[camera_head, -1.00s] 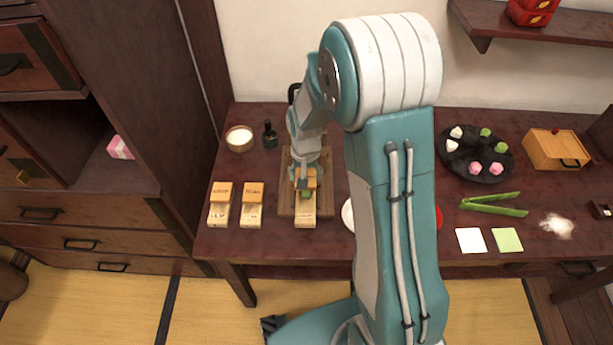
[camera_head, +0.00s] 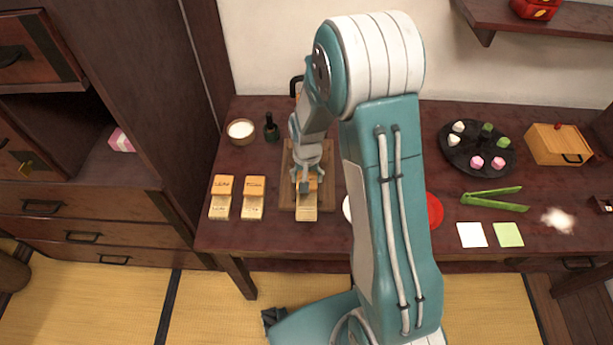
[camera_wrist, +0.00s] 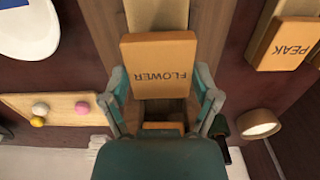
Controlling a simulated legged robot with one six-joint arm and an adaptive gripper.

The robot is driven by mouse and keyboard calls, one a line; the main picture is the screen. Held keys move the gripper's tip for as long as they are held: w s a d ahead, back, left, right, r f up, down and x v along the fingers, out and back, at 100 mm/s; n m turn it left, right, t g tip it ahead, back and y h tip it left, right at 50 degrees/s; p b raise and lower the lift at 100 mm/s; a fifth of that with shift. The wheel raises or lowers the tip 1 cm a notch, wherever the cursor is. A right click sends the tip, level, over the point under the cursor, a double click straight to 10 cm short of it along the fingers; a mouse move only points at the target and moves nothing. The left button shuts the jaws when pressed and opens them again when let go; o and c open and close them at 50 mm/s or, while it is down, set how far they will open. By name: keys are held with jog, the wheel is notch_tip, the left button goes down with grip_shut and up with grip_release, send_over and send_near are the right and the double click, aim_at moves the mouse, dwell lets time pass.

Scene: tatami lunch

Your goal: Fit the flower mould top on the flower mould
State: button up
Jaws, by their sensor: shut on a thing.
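The flower mould top is an orange-tan wooden block marked FLOWER (camera_wrist: 158,65), seen close in the wrist view. My gripper (camera_head: 304,186) is shut on it, with one finger on each side. In the head view the block is mostly behind my gripper. The flower mould (camera_head: 306,210) is a pale wooden piece lying on a brown board (camera_head: 329,198). Its pale end also shows in the wrist view (camera_wrist: 155,14), past the block. The top lies over the mould's middle, hiding its cavity. I cannot tell whether the two touch or are fully seated.
Two similar moulds, left (camera_head: 220,198) and right (camera_head: 253,200), lie to the left. A bowl of white stuff (camera_head: 240,130) and a dark bottle (camera_head: 271,130) stand behind. Green tongs (camera_head: 495,200) and a black plate of sweets (camera_head: 460,160) are on the right.

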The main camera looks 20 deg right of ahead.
jog(key=shift+f, duration=0.7)
dwell(0.6)
jog(key=o, duration=0.9)
jog(key=shift+c, duration=0.2)
notch_tip(320, 180, up, 12)
jog(key=s+r+n+t, duration=0.2)
jog(key=s+r, duration=0.6)
jog(key=r, duration=0.5)
jog(key=s+r+n+t, duration=0.1)
jog(key=s+r+t, duration=0.2)
jog(key=s, duration=1)
notch_tip(320, 180, up, 3)
jog(key=shift+r+n+t, duration=0.1)
jog(key=shift+n+t, duration=0.2)
